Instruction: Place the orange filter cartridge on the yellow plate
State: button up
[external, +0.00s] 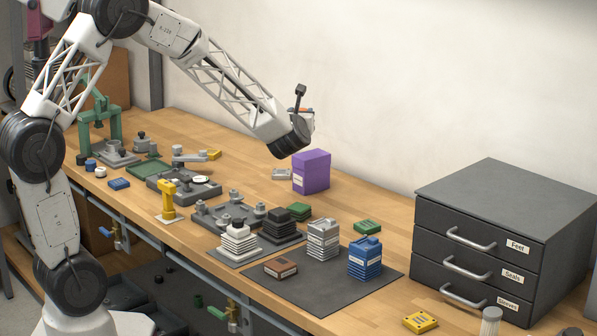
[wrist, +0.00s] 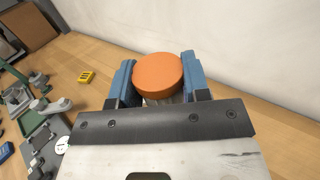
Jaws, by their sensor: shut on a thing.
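The orange filter cartridge (wrist: 158,74) shows in the wrist view as a round orange top between two blue fingers. My gripper (wrist: 158,80) is shut on it, and its lower part is mostly hidden. In the external view my gripper (external: 304,120) is high above the back of the bench, near the wall, largely hidden by my wrist. Two small flat yellow pieces are in view; I cannot tell which is the yellow plate. One yellow piece (external: 421,321) lies at the front right; the other yellow piece (external: 214,154) lies at the back left and shows in the wrist view (wrist: 86,76).
A purple box (external: 311,172) stands below and near my gripper. A grey drawer cabinet (external: 500,240) fills the right. Grey fixtures crowd the left.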

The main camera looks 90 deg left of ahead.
jog(key=w+d+m+t+h, duration=0.15)
jog(key=w+d, duration=0.35)
jog(key=d, duration=0.9)
jog(key=w+d+m+t, duration=0.1)
jog(key=w+d+t, duration=0.35)
jog(key=d, duration=0.85)
jog(key=w+d+m+t+h, duration=0.15)
jog(key=w+d, duration=0.55)
jog(key=d, duration=0.7)
jog(key=s+d+m+t+h, duration=0.1)
jog(key=s+d+m, duration=0.1)
jog(key=d, duration=1)
jog(key=s+d+m+t+h, duration=0.1)
jog(key=s+d+t, duration=0.1)
jog(key=d, duration=1)
notch_tip(320, 180, down, 11)
jog(key=shift+f, duration=0.2)
jog(key=shift+w, duration=0.1)
jog(key=w+d+f, duration=0.1)
jog(key=w, duration=1.4)
jog(key=shift+w+f, duration=0.2)
jog(key=shift+w, duration=0.15)
jog(key=shift+f, duration=0.15)
